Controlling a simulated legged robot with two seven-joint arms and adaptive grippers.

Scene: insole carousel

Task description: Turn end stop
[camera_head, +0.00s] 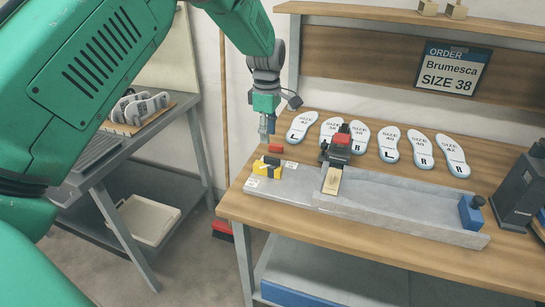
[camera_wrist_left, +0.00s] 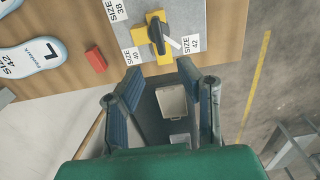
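The end stop (camera_head: 268,168) is a yellow block with a black knob at the left end of a grey rail (camera_head: 400,222). In the left wrist view the end stop (camera_wrist_left: 164,57) has its black knob (camera_wrist_left: 156,33) lying along the yellow block. Labels for size 38 (camera_wrist_left: 117,10), size 40 (camera_wrist_left: 132,56) and size 42 (camera_wrist_left: 193,43) surround it. My left gripper (camera_head: 267,128) hangs above and behind the end stop, apart from it. In the left wrist view its fingers (camera_wrist_left: 160,72) are spread, with nothing between them. My right gripper is not in view.
A red block (camera_head: 276,148) lies behind the end stop. A black and red clamp (camera_head: 339,146) stands over the rail, and a blue block (camera_head: 471,212) sits at its right end. Several insoles (camera_head: 389,145) lie along the back. An order sign (camera_head: 451,69) reads Brumesca size 38.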

